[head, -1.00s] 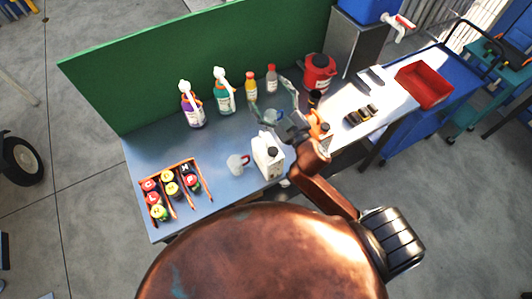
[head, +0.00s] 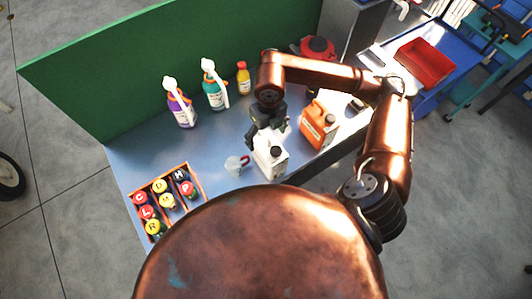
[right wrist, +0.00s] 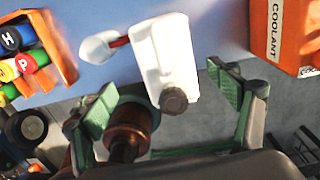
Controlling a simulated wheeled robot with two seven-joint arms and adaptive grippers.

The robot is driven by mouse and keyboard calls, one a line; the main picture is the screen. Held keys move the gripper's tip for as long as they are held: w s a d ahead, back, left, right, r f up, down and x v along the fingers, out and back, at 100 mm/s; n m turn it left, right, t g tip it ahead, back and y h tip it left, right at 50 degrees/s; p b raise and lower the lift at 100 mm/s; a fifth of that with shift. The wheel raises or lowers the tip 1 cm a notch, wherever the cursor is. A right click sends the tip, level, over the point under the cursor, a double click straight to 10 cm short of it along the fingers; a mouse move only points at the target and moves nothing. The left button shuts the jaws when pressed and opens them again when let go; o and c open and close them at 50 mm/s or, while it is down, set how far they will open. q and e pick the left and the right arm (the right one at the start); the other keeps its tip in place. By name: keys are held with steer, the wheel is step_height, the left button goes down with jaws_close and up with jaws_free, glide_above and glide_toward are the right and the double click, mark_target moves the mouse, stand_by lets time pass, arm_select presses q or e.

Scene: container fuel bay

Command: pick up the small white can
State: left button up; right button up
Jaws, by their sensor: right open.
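The small white can (head: 270,158) stands upright on the blue-grey bench top near its front edge. Its white body (right wrist: 163,50) and dark round cap (right wrist: 173,100) also show in the right wrist view. My right gripper (head: 267,132) points down just above and behind the can in the head view, hiding part of its top. In the right wrist view its green-padded fingers (right wrist: 163,88) are spread apart, with the can's cap end in line with the gap. I see no grip on the can. My left gripper is not in view.
An orange coolant can (head: 318,125) stands close to the right. A crate of lettered cans (head: 199,183), spray bottles (head: 180,108) and a green back panel (head: 120,75) are farther off.

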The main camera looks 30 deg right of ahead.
mark_target(270, 146)
steer(key=shift+w+d+f, duration=0.1)
steer(key=shift+d+f, duration=0.35)
steer(key=shift+f, duration=0.1)
steer(key=shift+d+f, duration=0.1)
steer(key=shift+f, duration=0.15)
steer(key=shift+s+f+p, duration=0.2)
steer(key=shift+f+p, duration=0.15)
steer(key=shift+f, duration=0.8)
steer(key=f, duration=0.1)
steer(key=f+p, duration=0.1)
steer(key=f, duration=0.2)
steer(key=shift+s+f, duration=0.15)
steer(key=shift+s, duration=0.15)
steer(key=shift+f, duration=0.2)
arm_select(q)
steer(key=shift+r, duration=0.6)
arm_select(e)
steer(key=shift+c, duration=0.5)
steer(key=shift+w, duration=0.1)
steer(key=c, duration=2.1)
